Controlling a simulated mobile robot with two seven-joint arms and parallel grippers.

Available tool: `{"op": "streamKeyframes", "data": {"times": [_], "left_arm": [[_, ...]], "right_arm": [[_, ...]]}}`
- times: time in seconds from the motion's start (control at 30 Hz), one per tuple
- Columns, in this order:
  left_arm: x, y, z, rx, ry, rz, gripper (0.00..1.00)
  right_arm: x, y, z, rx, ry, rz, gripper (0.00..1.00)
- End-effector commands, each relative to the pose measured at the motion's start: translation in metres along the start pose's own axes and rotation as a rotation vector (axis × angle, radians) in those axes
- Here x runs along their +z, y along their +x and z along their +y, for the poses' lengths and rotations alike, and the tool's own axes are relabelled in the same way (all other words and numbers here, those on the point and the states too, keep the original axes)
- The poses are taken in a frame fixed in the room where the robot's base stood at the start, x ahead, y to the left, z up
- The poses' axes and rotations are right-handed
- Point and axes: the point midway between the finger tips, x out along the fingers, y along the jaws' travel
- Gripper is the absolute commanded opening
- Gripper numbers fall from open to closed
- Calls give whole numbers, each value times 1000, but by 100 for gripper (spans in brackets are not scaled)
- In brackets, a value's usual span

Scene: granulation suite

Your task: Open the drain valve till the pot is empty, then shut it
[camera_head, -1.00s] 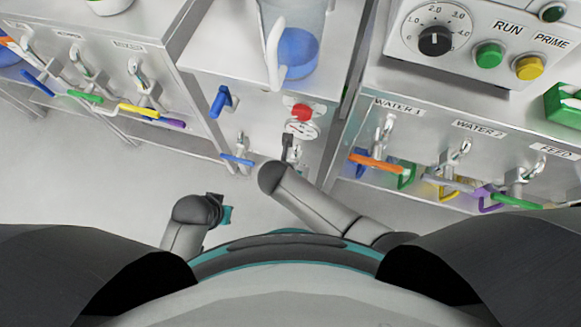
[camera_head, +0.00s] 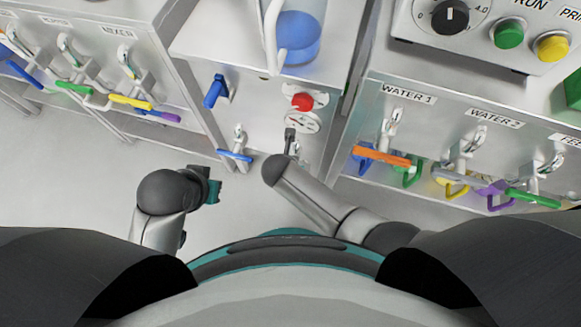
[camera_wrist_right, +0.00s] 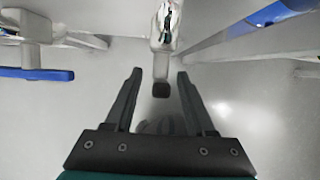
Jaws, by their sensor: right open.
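The clear pot (camera_head: 325,25) with blue liquid (camera_head: 298,38) stands on the middle cabinet. On the cabinet front are a valve with a blue lever (camera_head: 235,156) and a valve with a dark handle (camera_head: 290,135); no label shows which is the drain valve. The blue lever also shows at left in the right wrist view (camera_wrist_right: 35,74). My right gripper (camera_wrist_right: 160,76) is open, with the dark-ended handle (camera_wrist_right: 161,89) between its fingers; contact is unclear. My left gripper (camera_head: 210,187) is low, left of the cabinet and apart from it; its fingers are not clear.
A red button (camera_head: 302,101), a gauge (camera_head: 302,122) and a blue handle (camera_head: 215,92) are on the middle cabinet front. Valve rows with coloured levers flank it, including an orange lever (camera_head: 382,156) at right. A panel with a dial (camera_head: 450,16) stands upper right. Floor (camera_head: 90,180) is clear at left.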

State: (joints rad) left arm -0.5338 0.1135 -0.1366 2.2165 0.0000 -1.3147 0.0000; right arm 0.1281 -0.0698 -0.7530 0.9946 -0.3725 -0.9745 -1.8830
Motion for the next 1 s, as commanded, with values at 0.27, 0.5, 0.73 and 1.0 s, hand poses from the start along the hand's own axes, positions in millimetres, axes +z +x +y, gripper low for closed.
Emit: {"op": "streamKeyframes", "data": {"times": [0.27,0.5,0.73,1.0], "left_arm": [[-1,-2,0,-1,0,2,0],[-1,-2,0,0,0,2,0],[-1,-2,0,0,0,2,0],[-1,-2,0,0,0,2,0]], "right_arm": [[0,0,0,0,0,0,55],[0,0,0,0,0,0,32],[0,1,0,0,0,0,7],[0,1,0,0,0,0,0]]}}
